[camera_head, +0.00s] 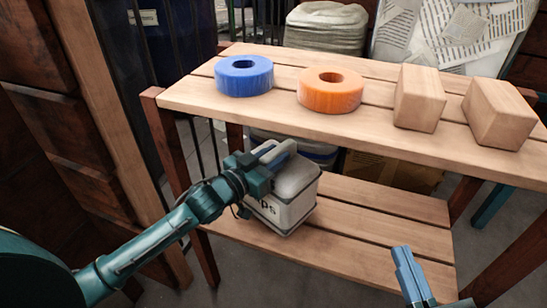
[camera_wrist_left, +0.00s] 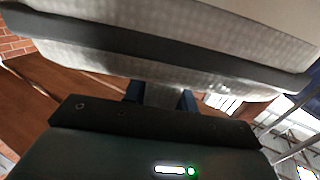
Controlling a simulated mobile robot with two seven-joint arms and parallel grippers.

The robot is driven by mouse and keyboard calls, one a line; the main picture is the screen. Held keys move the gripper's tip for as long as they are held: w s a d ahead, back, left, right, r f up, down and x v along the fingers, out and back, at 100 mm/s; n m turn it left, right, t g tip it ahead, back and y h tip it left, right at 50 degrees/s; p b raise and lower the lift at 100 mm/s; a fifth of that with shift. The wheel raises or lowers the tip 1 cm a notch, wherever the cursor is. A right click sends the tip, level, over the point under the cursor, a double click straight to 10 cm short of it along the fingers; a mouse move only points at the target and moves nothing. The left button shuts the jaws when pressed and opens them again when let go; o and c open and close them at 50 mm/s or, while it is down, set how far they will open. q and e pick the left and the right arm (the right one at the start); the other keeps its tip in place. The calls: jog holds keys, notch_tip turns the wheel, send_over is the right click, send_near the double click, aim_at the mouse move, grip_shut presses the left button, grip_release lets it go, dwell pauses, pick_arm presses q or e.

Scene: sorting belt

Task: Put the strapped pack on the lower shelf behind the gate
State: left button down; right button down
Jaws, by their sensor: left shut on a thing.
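The strapped pack (camera_head: 292,200) is a pale grey-white block with dark lettering and a grey strap over its top. My left gripper (camera_head: 276,153) is shut on it at its upper left side. The pack is slightly tilted, at the left end of the lower shelf (camera_head: 390,247); I cannot tell whether it touches the boards. In the left wrist view the pack (camera_wrist_left: 180,30) fills the top, with a dark band across it. My right gripper (camera_head: 410,272) is at the bottom right, apart from the pack; its finger gap is not clear.
The upper shelf (camera_head: 225,98) holds a blue ring (camera_head: 243,82), an orange ring (camera_head: 318,95) and two wooden blocks (camera_head: 415,105) (camera_head: 497,120). Dark upright bars (camera_head: 177,50) stand behind the left end. The lower shelf's right part is bare.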

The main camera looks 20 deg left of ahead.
pick_arm(q)
jog(key=shift+r, duration=0.1)
jog(key=c, duration=1.5)
grip_release()
jog(key=shift+f, duration=0.2)
jog(key=shift+c, duration=0.2)
jog(key=o, duration=0.4)
pick_arm(e)
jog(key=shift+f, duration=0.35)
pick_arm(q)
jog(key=shift+r, duration=0.1)
jog(key=shift+s+a, duration=0.1)
jog(key=shift+s, duration=0.05)
jog(key=p+v, duration=0.3)
jog(key=v, duration=0.8)
jog(key=s+d+r, duration=0.2)
jog(key=s+d, duration=0.2)
jog(key=s+d+r+m+t, duration=0.1)
jog(key=s+d, duration=0.3)
jog(key=s+d+r+m+h, duration=0.1)
jog(key=s+d+r, duration=0.1)
jog(key=s+d, duration=0.2)
jog(key=shift+s+d+r, duration=0.25)
jog(key=shift+r, duration=0.1)
pick_arm(e)
jog(key=shift+s+d+r+n+h, duration=0.1)
jog(key=shift+d+r+n+h, duration=0.05)
jog(key=shift+d+n+h, duration=0.2)
